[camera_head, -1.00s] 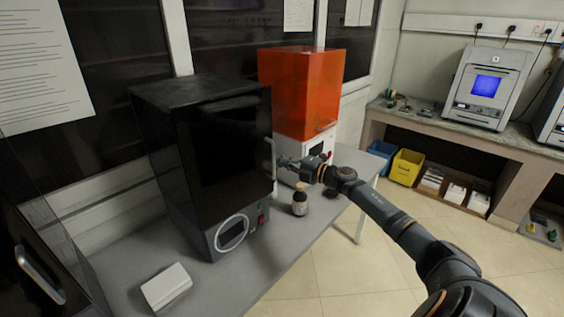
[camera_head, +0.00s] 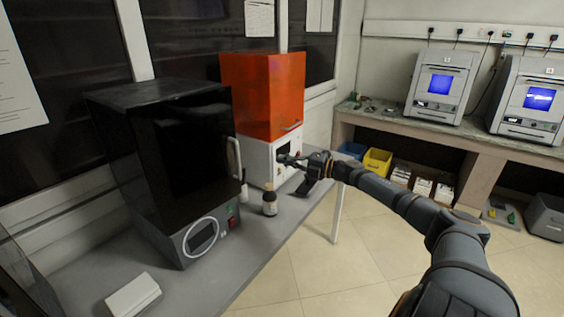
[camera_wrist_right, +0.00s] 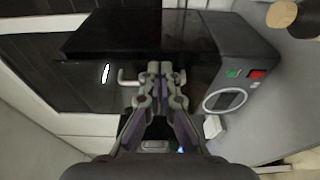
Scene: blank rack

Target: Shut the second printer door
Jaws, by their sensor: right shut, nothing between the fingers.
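The black printer (camera_head: 165,165) stands on the grey table, and its dark front door looks flush with the body. The door's light upright handle (camera_head: 234,158) is at the right edge. It also shows in the right wrist view (camera_wrist_right: 127,78), just left of the fingers. My right gripper (camera_head: 284,160) is shut and empty, out to the right of the handle and apart from it in the head view. Its fingertips also show in the right wrist view (camera_wrist_right: 166,68). An orange-and-white printer (camera_head: 262,95) stands behind. My left gripper is out of view.
A small brown bottle (camera_head: 269,204) stands on the table below my right gripper. A white box (camera_head: 133,295) lies near the front. Two grey machines (camera_head: 442,85) sit on the far bench. The floor (camera_head: 320,270) right of the table is clear.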

